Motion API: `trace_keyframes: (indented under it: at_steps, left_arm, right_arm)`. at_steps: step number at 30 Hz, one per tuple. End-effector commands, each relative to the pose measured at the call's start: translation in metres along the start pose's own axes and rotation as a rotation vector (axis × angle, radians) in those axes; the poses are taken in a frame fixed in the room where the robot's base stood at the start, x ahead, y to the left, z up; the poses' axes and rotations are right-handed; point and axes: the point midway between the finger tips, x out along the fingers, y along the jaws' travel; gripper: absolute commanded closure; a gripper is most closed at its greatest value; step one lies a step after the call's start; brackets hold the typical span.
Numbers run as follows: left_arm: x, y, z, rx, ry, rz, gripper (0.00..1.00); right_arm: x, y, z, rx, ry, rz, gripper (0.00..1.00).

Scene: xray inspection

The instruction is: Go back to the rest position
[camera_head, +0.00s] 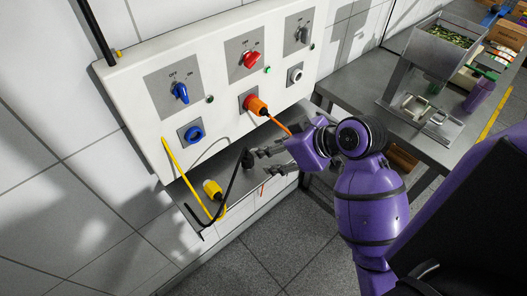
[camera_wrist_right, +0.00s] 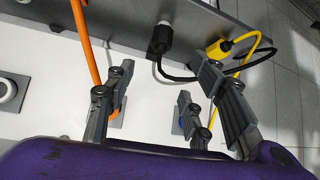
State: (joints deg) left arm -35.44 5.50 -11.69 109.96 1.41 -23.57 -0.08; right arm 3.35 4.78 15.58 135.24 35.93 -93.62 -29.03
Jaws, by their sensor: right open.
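My right gripper (camera_head: 262,161) is in front of the white wall panel (camera_head: 130,92), just right of a black plug (camera_head: 247,158) on the shelf below. Its fingers are spread and nothing is between them in the right wrist view (camera_wrist_right: 166,88). An orange plug (camera_head: 257,106) sits in the panel's middle socket. Its orange cable (camera_wrist_right: 88,50) runs close by one finger; I cannot tell if they touch. My left gripper is out of view.
A yellow plug (camera_head: 213,190) with its cable lies on the shelf (camera_head: 238,192). The panel has a blue knob (camera_head: 181,93), a red knob (camera_head: 251,59), a blue socket (camera_head: 195,133) and a grey socket (camera_head: 295,75). A metal table (camera_head: 362,92) stands at right. Floor in front is clear.

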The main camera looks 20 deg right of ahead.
Motion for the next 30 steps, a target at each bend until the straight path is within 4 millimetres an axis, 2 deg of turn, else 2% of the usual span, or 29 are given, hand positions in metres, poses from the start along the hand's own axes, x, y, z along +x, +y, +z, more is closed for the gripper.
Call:
trace_keyframes:
  at_steps: [6, 23, 26, 29, 30]
  left_arm:
    - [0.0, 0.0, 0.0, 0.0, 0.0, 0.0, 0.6]
    - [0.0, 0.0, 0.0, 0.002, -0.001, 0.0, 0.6]
    - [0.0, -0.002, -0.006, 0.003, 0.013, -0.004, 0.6]
    - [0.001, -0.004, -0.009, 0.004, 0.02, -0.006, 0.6]
    - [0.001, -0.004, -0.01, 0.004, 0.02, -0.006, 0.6]
  right_arm:
    - [-0.014, 0.0, 0.001, 0.0, -0.001, 0.0, 0.51]
    - [-0.014, -0.001, 0.0, 0.0, -0.001, -0.001, 0.51]
    - [0.004, 0.004, 0.024, 0.07, -0.017, 0.032, 0.51]
    - [0.035, 0.009, 0.071, 0.184, -0.039, 0.11, 0.51]
    - [0.048, 0.009, 0.096, 0.229, -0.048, 0.148, 0.51]
